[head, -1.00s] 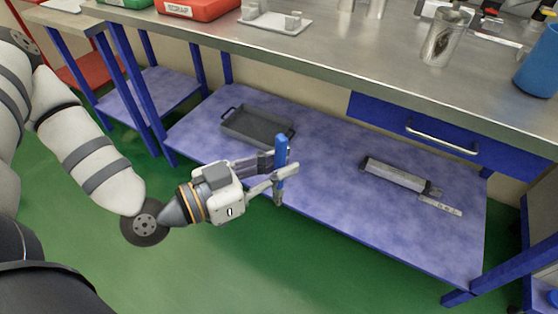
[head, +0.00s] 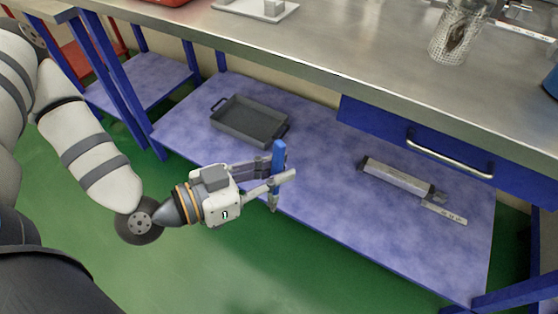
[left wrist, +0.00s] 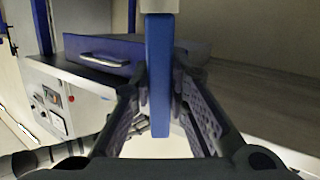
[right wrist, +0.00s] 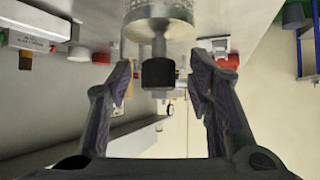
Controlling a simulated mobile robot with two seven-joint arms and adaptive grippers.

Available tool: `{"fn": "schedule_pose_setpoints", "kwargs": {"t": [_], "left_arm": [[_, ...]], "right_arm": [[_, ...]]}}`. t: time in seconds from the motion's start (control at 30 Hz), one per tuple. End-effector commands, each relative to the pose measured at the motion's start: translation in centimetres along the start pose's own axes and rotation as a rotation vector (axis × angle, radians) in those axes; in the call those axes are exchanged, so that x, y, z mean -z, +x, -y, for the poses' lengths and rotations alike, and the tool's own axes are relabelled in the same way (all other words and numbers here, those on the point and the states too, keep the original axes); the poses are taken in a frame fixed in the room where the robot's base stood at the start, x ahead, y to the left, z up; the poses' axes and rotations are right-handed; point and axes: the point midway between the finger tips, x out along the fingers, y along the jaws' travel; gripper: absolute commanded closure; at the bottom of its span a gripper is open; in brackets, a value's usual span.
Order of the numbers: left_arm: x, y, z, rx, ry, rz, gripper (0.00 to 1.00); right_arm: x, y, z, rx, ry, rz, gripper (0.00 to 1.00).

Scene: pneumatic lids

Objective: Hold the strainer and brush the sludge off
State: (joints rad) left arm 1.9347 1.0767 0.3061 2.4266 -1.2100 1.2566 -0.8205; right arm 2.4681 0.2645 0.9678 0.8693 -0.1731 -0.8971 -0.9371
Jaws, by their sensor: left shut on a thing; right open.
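My left gripper (head: 281,180) is shut on a blue-handled tool (head: 279,155), probably the brush, held upright in front of the lower shelf. Its blue handle (left wrist: 158,75) also shows between the fingers in the left wrist view. A mesh cylinder (head: 460,38), which looks like the strainer, is above the steel bench at upper right, with a dark brown patch showing on it. In the right wrist view, my right gripper (right wrist: 161,72) is open. A metal cylinder (right wrist: 158,15) with a stem and black end piece (right wrist: 158,73) shows beyond and between its fingertips; contact is unclear.
The steel bench (head: 340,60) has a white tray (head: 255,9) at the back. The blue lower shelf (head: 320,180) holds a grey tray (head: 250,120) and a grey box-like tool (head: 397,178). A blue drawer (head: 385,125) hangs under the bench.

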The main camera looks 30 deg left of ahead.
Motion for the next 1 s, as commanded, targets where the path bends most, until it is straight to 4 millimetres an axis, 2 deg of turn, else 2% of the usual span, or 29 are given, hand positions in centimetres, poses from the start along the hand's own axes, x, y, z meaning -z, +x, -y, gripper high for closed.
{"fn": "schedule_pose_setpoints", "kwargs": {"t": [1.0], "left_arm": [[0.67,-0.01,-0.01,0.0,0.005,-0.009,1.0]], "right_arm": [[0.15,0.17,0.02,-0.002,-0.002,0.0,0.53]]}}
